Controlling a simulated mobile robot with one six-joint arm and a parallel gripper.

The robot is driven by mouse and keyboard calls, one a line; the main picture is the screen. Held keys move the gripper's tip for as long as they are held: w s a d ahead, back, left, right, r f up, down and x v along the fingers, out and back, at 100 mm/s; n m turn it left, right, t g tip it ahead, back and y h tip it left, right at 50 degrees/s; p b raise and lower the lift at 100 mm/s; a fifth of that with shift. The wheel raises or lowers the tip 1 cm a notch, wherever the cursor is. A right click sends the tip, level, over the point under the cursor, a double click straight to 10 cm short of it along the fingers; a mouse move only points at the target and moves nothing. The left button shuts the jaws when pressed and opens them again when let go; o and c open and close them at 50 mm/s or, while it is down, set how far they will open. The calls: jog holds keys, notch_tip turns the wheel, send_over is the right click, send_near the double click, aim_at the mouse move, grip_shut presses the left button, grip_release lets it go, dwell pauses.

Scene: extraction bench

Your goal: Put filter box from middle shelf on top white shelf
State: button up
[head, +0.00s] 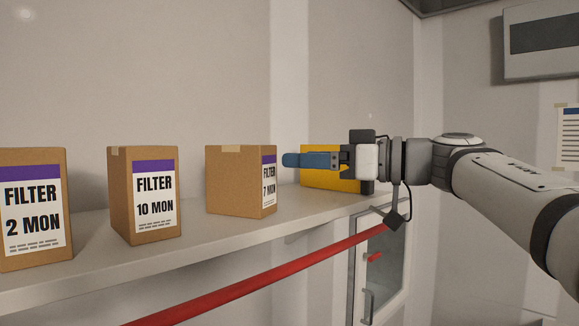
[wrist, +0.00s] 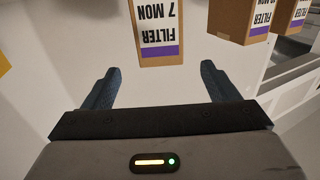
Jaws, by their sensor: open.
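Three brown cardboard filter boxes with purple-banded white labels stand on a white shelf (head: 200,239) in the head view. They read "2 MON" (head: 32,210), "10 MON" (head: 143,195) and "7 MON" (head: 238,181). The "7 MON" box is turned at an angle, nearest my gripper (head: 287,160). My gripper points left at it, open and empty, with blue fingers just to its right. In the wrist view, the "7 MON" box (wrist: 158,30) appears upside down beyond and between the open fingers (wrist: 158,88). Whether this is the middle or top shelf cannot be told.
A yellow box (head: 325,180) stands on the shelf behind my gripper. A red bar (head: 265,276) runs along the front below the shelf edge. Another filter box (wrist: 238,18) shows at the top right of the wrist view. A glass-fronted cabinet door (head: 383,280) is below right.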

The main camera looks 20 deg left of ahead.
jog(key=shift+d, duration=0.4)
